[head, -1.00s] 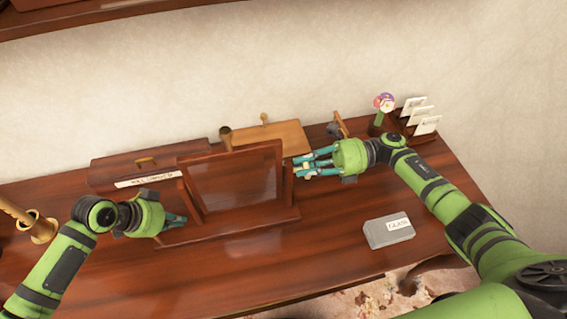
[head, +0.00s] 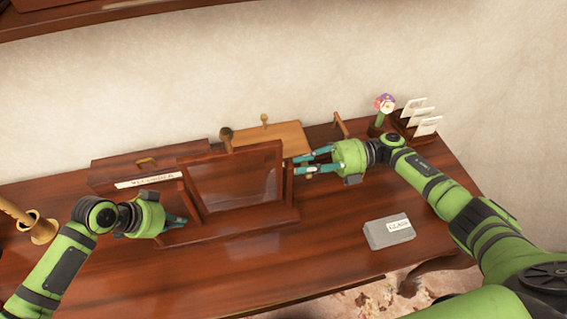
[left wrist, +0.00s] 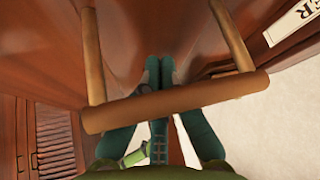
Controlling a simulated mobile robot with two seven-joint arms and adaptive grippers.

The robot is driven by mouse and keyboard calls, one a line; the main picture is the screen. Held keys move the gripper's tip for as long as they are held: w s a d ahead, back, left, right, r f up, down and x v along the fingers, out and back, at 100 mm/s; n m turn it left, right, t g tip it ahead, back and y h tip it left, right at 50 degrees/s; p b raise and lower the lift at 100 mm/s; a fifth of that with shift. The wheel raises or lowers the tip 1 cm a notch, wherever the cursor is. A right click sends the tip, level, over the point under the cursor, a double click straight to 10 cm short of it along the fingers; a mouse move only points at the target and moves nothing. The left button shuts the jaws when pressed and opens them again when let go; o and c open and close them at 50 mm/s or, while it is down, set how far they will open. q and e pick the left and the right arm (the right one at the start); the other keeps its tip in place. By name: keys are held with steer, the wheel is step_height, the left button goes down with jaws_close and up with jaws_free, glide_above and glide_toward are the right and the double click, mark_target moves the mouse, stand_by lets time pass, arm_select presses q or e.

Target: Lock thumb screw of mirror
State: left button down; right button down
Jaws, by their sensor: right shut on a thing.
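The dark wooden mirror (head: 235,206) stands on the desk between my grippers in the head view, its panel tilted in its stand. My right gripper (head: 303,163) is at the right side of the mirror, its teal fingers around something small at the frame's edge, apparently the thumb screw, which the fingers hide. My left gripper (head: 180,221) is low at the mirror's left side. In the left wrist view its teal fingertips (left wrist: 160,66) are together, with nothing visible between them. A wooden bar handle (left wrist: 175,102) crosses in front of the fingers there.
A wooden box with a paper label (head: 148,181) stands at the back left. A grey labelled block (head: 388,232) lies at the front right. A flower (head: 384,103) and a card rack (head: 420,118) stand at the back right. The desk front is clear.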

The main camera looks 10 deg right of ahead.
stand_by(0.3)
steer(key=c, duration=1.1)
jaws_free()
steer(key=shift+c, duration=0.2)
steer(key=d, duration=1.2)
steer(key=shift+r, duration=0.1)
arm_select(q)
step_height(320, 180, up, 6)
steer(key=p, duration=0.6)
arm_select(e)
step_height(320, 180, up, 6)
steer(key=shift+f, duration=0.15)
